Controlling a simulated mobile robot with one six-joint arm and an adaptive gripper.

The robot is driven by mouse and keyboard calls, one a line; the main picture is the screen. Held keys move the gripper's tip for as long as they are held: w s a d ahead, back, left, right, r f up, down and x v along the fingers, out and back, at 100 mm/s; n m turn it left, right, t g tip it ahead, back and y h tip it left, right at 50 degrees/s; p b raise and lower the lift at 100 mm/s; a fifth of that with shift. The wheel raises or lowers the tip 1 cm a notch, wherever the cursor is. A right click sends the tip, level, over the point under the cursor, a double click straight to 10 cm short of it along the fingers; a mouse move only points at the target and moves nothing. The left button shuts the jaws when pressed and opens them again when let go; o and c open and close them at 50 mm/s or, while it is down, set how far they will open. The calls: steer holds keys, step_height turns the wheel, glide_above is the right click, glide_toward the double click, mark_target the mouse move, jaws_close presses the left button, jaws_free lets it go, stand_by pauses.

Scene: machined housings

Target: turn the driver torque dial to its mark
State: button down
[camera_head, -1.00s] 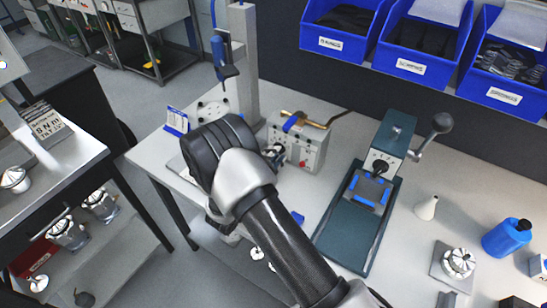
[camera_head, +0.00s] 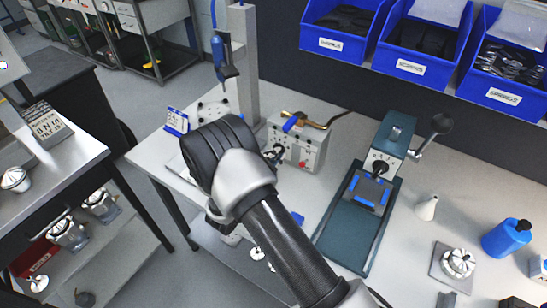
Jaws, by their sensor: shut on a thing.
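The driver control box (camera_head: 312,152) is a light grey block with a red button, standing on the white bench. My gripper (camera_head: 273,155) reaches the left part of the box's front and is shut on the torque dial there. The dial and its mark are hidden behind my gripper and wrist, so its setting cannot be read. The blue driver (camera_head: 218,52) hangs upright on a grey column (camera_head: 243,60) behind my arm.
A white cone bottle (camera_head: 426,208), a blue bottle (camera_head: 507,237) and blue bins (camera_head: 420,68) are further right. Bench space between press and bottles is clear.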

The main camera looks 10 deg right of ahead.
steer(key=n, duration=0.4)
steer(key=shift+w+a+r+p, duration=0.15)
steer(key=shift+r+p, duration=0.05)
steer(key=shift+p, duration=0.1)
steer(key=n, duration=0.4)
steer(key=shift+w+a+p, duration=0.1)
steer(key=shift+p, duration=0.2)
steer(key=n, duration=0.4)
steer(key=shift+w+a+p, duration=0.15)
steer(key=shift+p, duration=0.25)
steer(key=shift+w+a+n, duration=0.1)
steer(key=shift+n, duration=1.8)
steer(key=shift+f, duration=0.1)
steer(key=c, duration=1.7)
jaws_free()
steer(key=shift+o, duration=0.2)
steer(key=v, duration=1.2)
